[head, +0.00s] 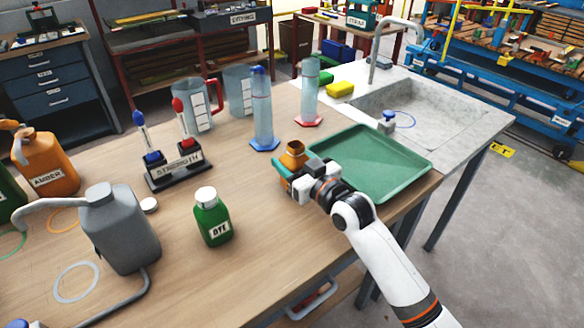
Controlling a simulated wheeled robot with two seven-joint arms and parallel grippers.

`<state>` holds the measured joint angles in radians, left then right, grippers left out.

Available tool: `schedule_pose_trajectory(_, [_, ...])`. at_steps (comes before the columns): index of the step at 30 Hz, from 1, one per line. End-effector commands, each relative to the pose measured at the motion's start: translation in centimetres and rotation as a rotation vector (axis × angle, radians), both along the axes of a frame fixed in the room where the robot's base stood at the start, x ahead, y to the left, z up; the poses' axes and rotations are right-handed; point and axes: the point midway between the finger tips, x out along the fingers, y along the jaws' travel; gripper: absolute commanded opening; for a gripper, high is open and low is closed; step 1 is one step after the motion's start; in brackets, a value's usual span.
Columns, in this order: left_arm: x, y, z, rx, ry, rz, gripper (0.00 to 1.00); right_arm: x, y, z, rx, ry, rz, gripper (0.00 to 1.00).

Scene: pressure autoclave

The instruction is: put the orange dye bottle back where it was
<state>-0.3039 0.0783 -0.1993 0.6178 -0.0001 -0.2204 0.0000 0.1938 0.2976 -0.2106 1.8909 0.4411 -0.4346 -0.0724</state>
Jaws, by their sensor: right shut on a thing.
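The orange dye bottle (292,152) is at the near left edge of the green tray, with its open-looking neck up. My right gripper (291,180) is shut on it from the near right and hides its lower part. I cannot tell whether the bottle touches the table. A green dye bottle (213,217) with a white cap stands to the left, nearer the front edge. A loose white cap (149,205) lies on the table left of it. My left gripper is not in view.
The green tray (400,168) is empty. Tall cylinders (262,112) and jugs (196,108) stand behind. A labelled stand (178,170), grey can (118,230) and amber jug (48,165) are to the left. A white ring (60,286) and an orange ring (56,212) mark the wooden tabletop (260,215).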

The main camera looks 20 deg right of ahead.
Motion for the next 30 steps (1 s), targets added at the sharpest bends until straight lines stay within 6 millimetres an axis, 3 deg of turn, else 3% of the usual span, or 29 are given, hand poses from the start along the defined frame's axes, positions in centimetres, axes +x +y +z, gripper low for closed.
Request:
schedule_pose_trajectory(4, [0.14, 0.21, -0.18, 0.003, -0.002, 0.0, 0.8, -0.02, -0.05, -1.59, 0.001, 0.0, -0.001, 0.22])
schedule_pose_trajectory(14, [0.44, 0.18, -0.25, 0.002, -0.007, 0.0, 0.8, -0.02, -0.05, -1.84, 0.0, -0.001, -0.001, 0.22])
schedule_pose_trajectory(15, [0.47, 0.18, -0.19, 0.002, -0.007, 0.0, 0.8, -0.02, -0.05, -1.77, 0.0, -0.001, -0.001, 0.61])
schedule_pose_trajectory(18, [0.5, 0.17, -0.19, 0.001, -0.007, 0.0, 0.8, -0.02, -0.04, -1.76, 0.0, -0.001, -0.001, 0.76])
schedule_pose_trajectory(30, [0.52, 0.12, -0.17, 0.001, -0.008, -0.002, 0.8, -0.76, -0.33, -1.66, -0.001, -0.001, -0.001, 0.76])
